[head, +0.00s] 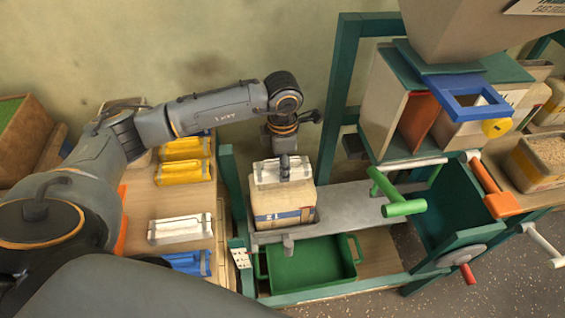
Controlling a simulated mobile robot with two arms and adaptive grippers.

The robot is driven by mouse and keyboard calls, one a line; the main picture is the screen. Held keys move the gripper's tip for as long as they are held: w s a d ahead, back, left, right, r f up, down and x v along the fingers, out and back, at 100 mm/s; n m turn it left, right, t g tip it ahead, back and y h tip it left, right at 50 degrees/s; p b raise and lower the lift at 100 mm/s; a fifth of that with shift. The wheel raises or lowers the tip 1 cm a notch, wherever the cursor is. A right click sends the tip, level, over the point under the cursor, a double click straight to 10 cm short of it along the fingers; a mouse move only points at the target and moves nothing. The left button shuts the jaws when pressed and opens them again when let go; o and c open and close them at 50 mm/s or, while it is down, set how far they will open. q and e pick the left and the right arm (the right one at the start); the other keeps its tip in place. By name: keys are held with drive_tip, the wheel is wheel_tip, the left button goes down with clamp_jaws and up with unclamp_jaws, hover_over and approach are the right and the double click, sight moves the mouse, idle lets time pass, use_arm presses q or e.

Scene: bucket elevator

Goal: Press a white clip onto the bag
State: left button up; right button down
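A pale bag (283,210) with a printed label stands on the grey bench beside the green frame. A white clip (266,175) lies along its top edge. My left gripper (285,174) points down over the bag, shut on this clip near its middle. One finger shows in front of the clip; the far finger is hidden. The clip meets the bag's top, but I cannot tell whether it grips the bag. More white clips (179,230) lie on the wooden table to the left. My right gripper is not in view.
Yellow clips (184,171) and blue clips (188,263) lie on the wooden table (190,201). A green tray (312,262) sits below the bench. A green handle (397,195) and the hopper with its blue frame (470,97) stand to the right.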

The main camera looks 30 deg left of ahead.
use_arm(q)
drive_tip(key=shift+f+b, duration=0.4)
drive_tip(key=shift+f, duration=0.1)
idle(0.3)
drive_tip(key=o, duration=1.2)
drive_tip(key=shift+r, duration=0.2)
wheel_tip(320, 180, up, 12)
drive_tip(key=shift+f, duration=0.1)
drive_tip(key=shift+s+f, duration=0.1)
